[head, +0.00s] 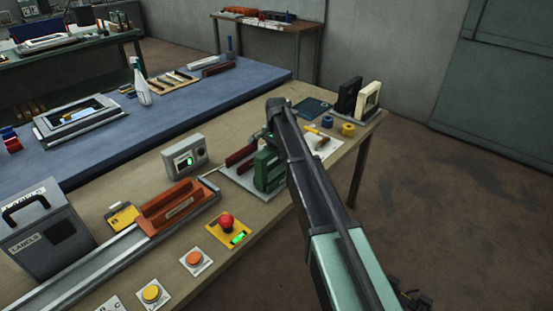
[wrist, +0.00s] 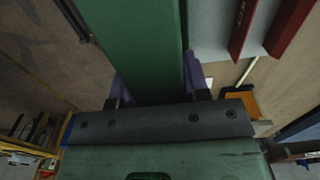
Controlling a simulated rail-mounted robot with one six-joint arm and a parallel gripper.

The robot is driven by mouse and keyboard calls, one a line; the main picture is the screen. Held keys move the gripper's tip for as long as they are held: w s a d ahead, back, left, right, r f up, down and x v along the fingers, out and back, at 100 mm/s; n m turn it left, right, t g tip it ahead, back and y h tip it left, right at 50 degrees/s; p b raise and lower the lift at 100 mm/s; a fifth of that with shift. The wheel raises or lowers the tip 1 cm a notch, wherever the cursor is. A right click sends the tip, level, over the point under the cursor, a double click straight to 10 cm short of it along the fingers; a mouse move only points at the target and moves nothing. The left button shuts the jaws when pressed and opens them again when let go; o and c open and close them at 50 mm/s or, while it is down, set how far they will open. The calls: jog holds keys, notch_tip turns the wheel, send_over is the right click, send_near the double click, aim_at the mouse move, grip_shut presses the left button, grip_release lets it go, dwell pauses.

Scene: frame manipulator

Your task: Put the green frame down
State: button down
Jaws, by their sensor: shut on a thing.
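The green frame (head: 269,168) stands upright near the middle of the beige workbench, partly hidden by my dark arm in the head view. In the wrist view the green frame (wrist: 130,35) runs up from between the purple fingers of my gripper (wrist: 157,82), which is shut on it. The frame is beside a light grey rack (wrist: 212,30) with dark red bars (wrist: 245,28). These red bars also show left of the frame in the head view (head: 240,155). The frame's lower edge is hard to see, so I cannot tell whether it touches the rack or bench.
An orange-red carriage (head: 178,207) sits on a rail at the left. A red stop button (head: 226,221) is in front, and a grey box with a green display (head: 186,157) is behind. Black (head: 348,97) and cream (head: 367,98) frames stand at the far right end.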

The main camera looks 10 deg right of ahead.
jog(key=shift+r, duration=0.1)
jog(key=c, duration=0.6)
grip_release()
notch_tip(320, 180, up, 12)
jog(key=p, duration=1.3)
jog(key=s+f+n+b, duration=0.1)
jog(key=s+n, duration=0.4)
jog(key=s, duration=1.3)
jog(key=s+f+n+b, duration=0.2)
jog(key=s+n, duration=0.3)
jog(key=s, duration=1.4)
jog(key=shift+b, duration=0.4)
